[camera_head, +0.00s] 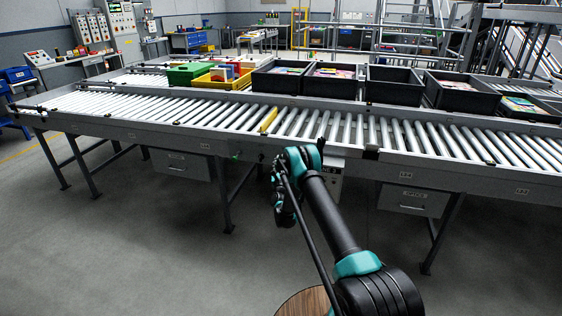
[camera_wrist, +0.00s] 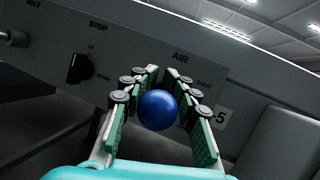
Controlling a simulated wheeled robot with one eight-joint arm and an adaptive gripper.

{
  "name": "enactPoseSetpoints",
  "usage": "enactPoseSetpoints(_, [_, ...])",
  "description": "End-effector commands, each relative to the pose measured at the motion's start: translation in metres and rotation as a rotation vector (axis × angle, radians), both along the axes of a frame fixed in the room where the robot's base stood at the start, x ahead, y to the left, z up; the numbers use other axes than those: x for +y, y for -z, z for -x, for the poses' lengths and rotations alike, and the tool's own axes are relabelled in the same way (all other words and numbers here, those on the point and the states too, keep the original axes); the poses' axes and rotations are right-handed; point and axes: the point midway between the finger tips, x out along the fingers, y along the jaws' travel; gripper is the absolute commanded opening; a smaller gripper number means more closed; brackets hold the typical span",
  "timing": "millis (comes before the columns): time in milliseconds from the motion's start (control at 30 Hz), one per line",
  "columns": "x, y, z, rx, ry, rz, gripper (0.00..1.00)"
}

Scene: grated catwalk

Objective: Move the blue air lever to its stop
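The blue air lever shows as a round blue knob (camera_wrist: 157,110) in the wrist view, in front of a grey panel under the word AIR. My gripper (camera_wrist: 161,78) has its green-padded fingers on either side of the knob, with very little space between pads and knob. I cannot tell whether the pads press on it. The lever's shaft is hidden behind the knob. In the head view, my gripper (camera_head: 285,213) is low at the conveyor's front side, and the lever cannot be made out there.
The panel also has a black STOP knob (camera_wrist: 80,68) left of the lever. The roller conveyor (camera_head: 220,112) runs across the head view. Black bins (camera_head: 397,88), a green bin (camera_head: 188,75) and a yellow bin (camera_head: 224,83) stand on it. The floor (camera_head: 130,240) at front left is clear.

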Motion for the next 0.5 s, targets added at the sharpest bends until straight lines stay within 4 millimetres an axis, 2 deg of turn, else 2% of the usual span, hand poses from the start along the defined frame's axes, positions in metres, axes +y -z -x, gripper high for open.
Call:
enactPoseSetpoints(33, [-0.0001,0.0000,-0.0001,0.000,0.000,0.000,0.36])
enactPoseSetpoints(100, [0.0002,0.0001,-0.0002,0.001,-0.001,0.000,0.44])
enactPoseSetpoints(133, [0.0003,0.0001,-0.0003,0.001,-0.001,0.000,0.46])
enactPoseSetpoints(500, [0.0010,-0.0047,-0.0007,0.002,-0.001,0.000,0.46])
